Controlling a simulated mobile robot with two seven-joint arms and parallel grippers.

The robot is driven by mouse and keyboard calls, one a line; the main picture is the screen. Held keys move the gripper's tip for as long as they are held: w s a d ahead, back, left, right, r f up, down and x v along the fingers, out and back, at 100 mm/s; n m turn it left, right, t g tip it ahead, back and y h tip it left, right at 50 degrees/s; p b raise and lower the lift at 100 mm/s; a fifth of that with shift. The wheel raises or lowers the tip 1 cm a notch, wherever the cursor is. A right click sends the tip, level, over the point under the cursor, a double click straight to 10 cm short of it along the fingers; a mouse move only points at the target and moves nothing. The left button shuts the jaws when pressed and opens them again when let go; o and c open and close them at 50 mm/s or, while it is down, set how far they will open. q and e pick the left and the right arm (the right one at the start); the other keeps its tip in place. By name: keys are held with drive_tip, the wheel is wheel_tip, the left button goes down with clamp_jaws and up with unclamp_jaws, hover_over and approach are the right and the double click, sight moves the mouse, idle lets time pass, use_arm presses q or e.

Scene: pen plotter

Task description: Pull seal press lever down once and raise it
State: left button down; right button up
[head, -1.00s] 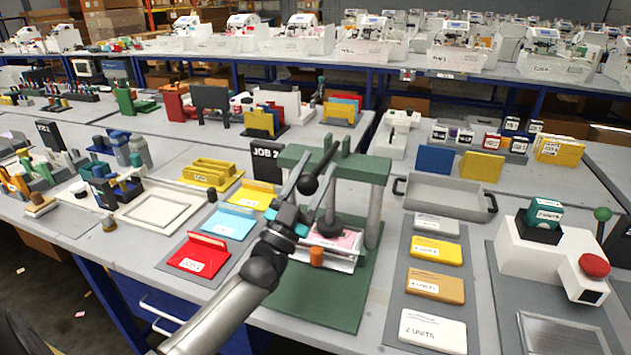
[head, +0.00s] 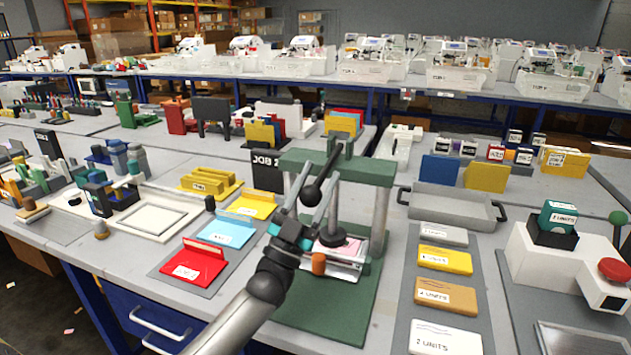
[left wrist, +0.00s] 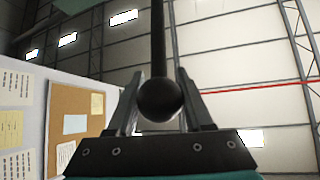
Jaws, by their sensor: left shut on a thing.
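The seal press (head: 340,165) has a green frame and base with grey columns. Its dark lever ends in a black ball knob (head: 311,194), which hangs low in front of the frame. My left gripper (head: 314,188) is shut on the knob, with one finger on each side. In the left wrist view the knob (left wrist: 158,100) sits between the fingers, with the lever rod rising above it. A dark round press head (head: 333,236) is over a pinkish sheet (head: 350,250) on the press. My forearm and gripper hide part of the base. My right gripper is out of view.
Red (head: 193,266), cyan (head: 228,232) and yellow (head: 252,206) folders lie left of the press. A column of labelled cards (head: 445,297) lies to its right. A grey tray (head: 450,203) and a white machine with a red button (head: 614,269) stand further right.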

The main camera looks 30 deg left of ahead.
use_arm(q)
drive_tip(key=shift+a+f, duration=0.4)
drive_tip(key=shift+f, duration=0.05)
drive_tip(key=c, duration=0.7)
unclamp_jaws()
drive_tip(key=shift+s, duration=0.1)
drive_tip(key=o, duration=0.3)
drive_tip(key=shift+s+a+y, duration=0.1)
drive_tip(key=shift+a+y, duration=0.1)
drive_tip(key=shift+y, duration=0.3)
drive_tip(key=shift+o, duration=0.5)
drive_tip(key=shift+d+h, duration=0.1)
drive_tip(key=shift+h, duration=0.2)
drive_tip(key=v, duration=1.2)
drive_tip(key=shift+s+a+n, duration=0.15)
drive_tip(key=shift+a+n, duration=0.15)
drive_tip(key=shift+a, duration=0.05)
